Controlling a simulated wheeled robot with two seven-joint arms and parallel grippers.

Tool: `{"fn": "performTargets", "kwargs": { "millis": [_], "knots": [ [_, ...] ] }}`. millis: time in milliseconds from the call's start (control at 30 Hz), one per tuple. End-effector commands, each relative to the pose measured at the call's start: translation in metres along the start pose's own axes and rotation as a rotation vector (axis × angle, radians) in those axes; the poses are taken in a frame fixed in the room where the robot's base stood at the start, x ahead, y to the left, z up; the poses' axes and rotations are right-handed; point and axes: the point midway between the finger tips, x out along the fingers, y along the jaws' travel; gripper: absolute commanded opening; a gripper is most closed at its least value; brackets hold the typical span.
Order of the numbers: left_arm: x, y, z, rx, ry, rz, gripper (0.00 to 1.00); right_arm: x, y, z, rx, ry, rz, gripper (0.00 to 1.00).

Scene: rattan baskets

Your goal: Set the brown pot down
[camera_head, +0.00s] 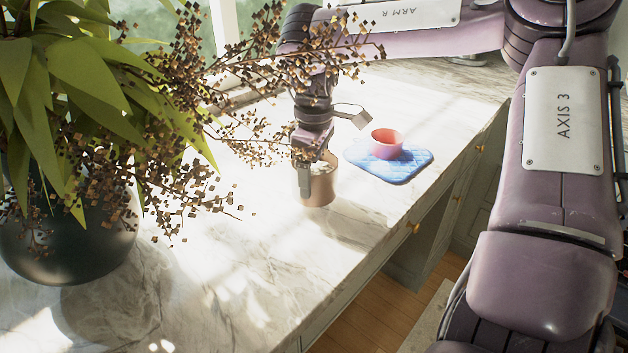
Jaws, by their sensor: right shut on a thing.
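The brown pot (319,191) is a small, upright, copper-brown cylinder over the middle of the marble counter. My right gripper (313,170) comes down on it from above and is shut on it. One finger shows against the left part of the pot's side, and the other is hard to make out. The pot's base is at or very near the counter top; I cannot tell whether it touches. My left gripper is not in view.
A pink-red bowl (387,142) sits on a blue mat (405,172) to the right of the brown pot. A large leafy plant in a dark planter (75,245) fills the left, its dry sprigs reaching towards my right gripper. The marble counter (270,265) is clear in front.

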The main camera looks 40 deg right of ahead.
Motion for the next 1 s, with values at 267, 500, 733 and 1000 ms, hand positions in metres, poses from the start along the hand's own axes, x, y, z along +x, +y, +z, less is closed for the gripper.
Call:
{"fn": "performTargets", "kwargs": {
  "millis": [267,500,733,1000],
  "knots": [
    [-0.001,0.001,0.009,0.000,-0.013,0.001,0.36,0.026,0.000,-0.001,-0.001,0.002,0.001,0.37],
    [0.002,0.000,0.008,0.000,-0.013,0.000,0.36,0.028,0.000,-0.001,-0.001,0.002,0.001,0.37],
    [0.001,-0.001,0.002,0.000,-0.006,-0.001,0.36,0.028,0.000,0.000,-0.001,-0.001,0.000,1.00],
    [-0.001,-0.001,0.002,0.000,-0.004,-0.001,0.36,0.021,0.001,0.000,-0.001,0.001,0.002,1.00]
  ]
}}
